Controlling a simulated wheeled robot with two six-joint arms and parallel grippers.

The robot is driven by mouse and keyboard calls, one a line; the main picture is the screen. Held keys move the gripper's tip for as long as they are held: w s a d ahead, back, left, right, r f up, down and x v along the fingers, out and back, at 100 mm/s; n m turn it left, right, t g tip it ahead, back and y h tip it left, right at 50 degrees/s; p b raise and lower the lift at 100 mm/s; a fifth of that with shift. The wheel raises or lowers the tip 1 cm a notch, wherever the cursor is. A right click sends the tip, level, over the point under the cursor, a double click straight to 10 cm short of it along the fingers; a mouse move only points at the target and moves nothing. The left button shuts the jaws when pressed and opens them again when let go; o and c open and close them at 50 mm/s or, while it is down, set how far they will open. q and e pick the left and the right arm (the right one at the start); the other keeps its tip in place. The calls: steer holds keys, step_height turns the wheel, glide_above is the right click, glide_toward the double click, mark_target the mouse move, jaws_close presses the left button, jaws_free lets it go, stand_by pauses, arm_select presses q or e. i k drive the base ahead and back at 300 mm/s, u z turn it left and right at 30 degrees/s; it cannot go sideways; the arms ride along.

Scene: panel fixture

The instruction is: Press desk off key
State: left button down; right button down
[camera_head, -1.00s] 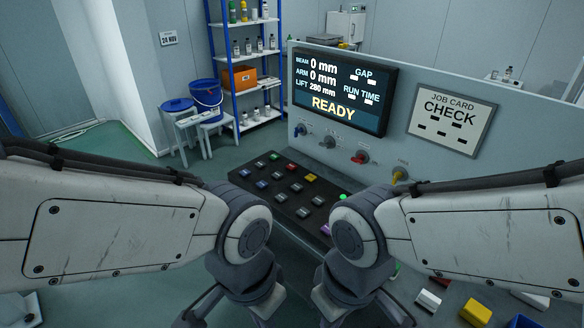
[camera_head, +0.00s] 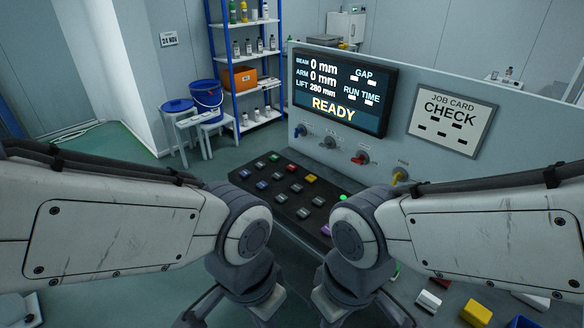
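A black key desk (camera_head: 270,189) with rows of coloured keys stands in front of the grey panel, in the middle of the view. Red, green, blue, grey and yellow keys show; a yellow key (camera_head: 311,178) is at its right back. A lit green key (camera_head: 344,197) and a purple key (camera_head: 325,230) are partly beside my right arm. Key labels are too small to read. My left gripper (camera_head: 205,318) and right gripper (camera_head: 385,315) are at the bottom edge, cut off by the frame, with the desk beyond them. Their fingertips are not clearly visible.
The screen (camera_head: 340,88) reads READY and LIFT 280 mm. Knobs, including a red one (camera_head: 360,158) and a yellow one (camera_head: 400,175), stick out of the panel below it. A job card (camera_head: 451,119) reads CHECK. Loose blocks, one yellow (camera_head: 476,313), lie at the lower right.

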mark_target(291, 167)
steer(key=k, duration=0.65)
steer(key=u, duration=0.65)
steer(key=i, duration=1.5)
steer(key=z, duration=1.1)
steer(key=i, duration=0.35)
steer(key=z, duration=0.3)
